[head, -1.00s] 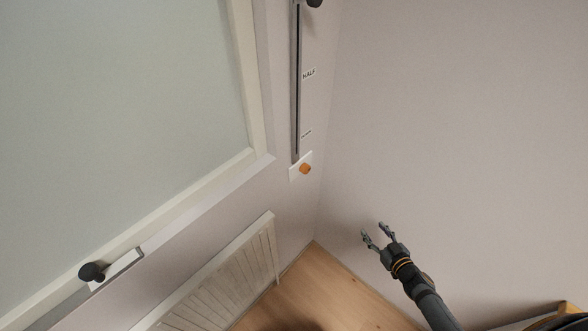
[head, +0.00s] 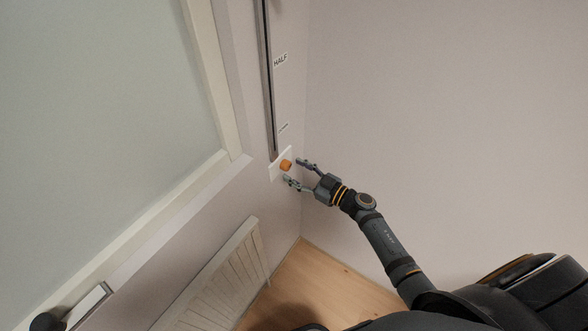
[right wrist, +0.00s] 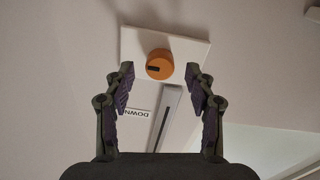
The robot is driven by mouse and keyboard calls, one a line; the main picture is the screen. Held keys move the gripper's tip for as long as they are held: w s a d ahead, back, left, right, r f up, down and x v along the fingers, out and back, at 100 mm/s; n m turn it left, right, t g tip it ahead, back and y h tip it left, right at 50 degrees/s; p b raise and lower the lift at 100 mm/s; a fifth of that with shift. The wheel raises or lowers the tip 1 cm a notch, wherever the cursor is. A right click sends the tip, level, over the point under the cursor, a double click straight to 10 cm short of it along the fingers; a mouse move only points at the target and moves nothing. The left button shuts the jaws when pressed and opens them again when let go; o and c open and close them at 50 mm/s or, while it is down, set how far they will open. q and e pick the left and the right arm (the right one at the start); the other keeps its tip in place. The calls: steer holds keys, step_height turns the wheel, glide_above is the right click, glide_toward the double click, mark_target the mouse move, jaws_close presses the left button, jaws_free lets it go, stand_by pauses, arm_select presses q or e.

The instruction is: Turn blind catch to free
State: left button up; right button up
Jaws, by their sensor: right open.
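The blind catch is an orange knob (head: 285,165) on a white plate (head: 274,174) at the lower end of the wall track, left of centre in the head view. In the right wrist view the knob (right wrist: 160,64) shows a dark mark on its face, and the plate (right wrist: 195,47) is behind it. My right gripper (head: 294,172) is open, its fingertips close to the knob. In the right wrist view the open fingers (right wrist: 160,82) lie left and right just below the knob, with nothing between the pads. I cannot tell whether they touch it. My left gripper is not in view.
A grey track (head: 268,90) runs up the wall above the plate, with a HALF label (head: 281,60) beside it. A DOWN label (right wrist: 137,113) shows in the right wrist view. A slatted radiator (head: 215,285) stands below the window frame (head: 205,165). The right wall is bare.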

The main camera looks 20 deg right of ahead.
steer(key=shift+w+a, duration=0.25)
steer(key=shift+w, duration=0.1)
steer(key=shift+w+a, duration=0.1)
steer(key=shift+w, duration=0.05)
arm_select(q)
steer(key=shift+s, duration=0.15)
arm_select(e)
steer(key=shift+c, duration=0.2)
steer(key=c, duration=1.1)
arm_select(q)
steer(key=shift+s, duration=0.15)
